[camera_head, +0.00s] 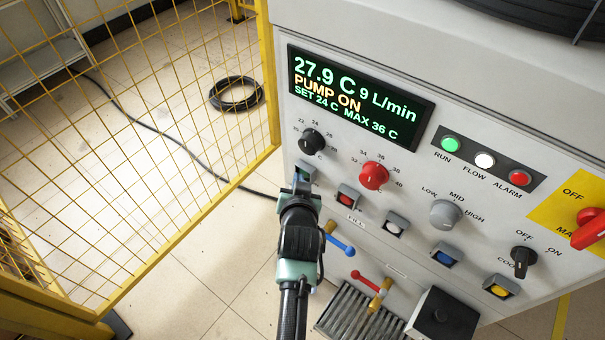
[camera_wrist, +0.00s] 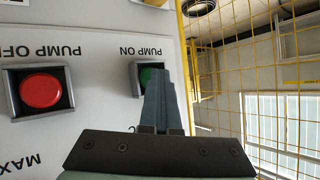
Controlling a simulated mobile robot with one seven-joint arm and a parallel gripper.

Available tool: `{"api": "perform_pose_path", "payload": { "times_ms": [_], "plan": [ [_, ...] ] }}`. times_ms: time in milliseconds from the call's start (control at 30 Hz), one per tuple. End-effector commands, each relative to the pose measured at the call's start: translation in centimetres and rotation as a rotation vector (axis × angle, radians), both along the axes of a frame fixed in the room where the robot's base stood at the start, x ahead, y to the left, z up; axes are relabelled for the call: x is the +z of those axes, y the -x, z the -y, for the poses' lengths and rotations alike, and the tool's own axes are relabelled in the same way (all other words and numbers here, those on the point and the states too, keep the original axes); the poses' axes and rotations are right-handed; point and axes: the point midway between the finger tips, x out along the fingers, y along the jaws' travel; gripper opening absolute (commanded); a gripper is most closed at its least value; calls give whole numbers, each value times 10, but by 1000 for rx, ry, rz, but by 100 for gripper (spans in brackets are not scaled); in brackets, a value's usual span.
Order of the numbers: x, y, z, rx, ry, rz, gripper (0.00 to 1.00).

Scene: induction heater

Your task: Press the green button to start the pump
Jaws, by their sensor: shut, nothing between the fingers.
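The green button (camera_wrist: 145,76) sits in a square grey frame under the label "PUMP ON" in the wrist view. My gripper (camera_wrist: 160,74) is shut and empty, its fingertips overlapping the right part of the green button. In the head view my gripper (camera_head: 301,182) points at the panel, at the left end of the button row, and hides most of the green button. I cannot tell how deep the button is pressed.
The red pump-off button (camera_wrist: 41,90) is beside the green one; it also shows in the head view (camera_head: 347,197). Black (camera_head: 312,142) and red (camera_head: 373,176) knobs sit above the row. Blue-handled (camera_head: 341,243) and red-handled (camera_head: 367,281) valves are below. A yellow mesh fence (camera_head: 150,130) stands left.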

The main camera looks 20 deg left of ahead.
Motion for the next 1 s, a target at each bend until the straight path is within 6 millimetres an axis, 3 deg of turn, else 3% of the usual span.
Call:
{"api": "perform_pose_path", "payload": {
  "times_ms": [1000],
  "plan": [
    [2,19,-7,0,1,1,0]
  ]
}}
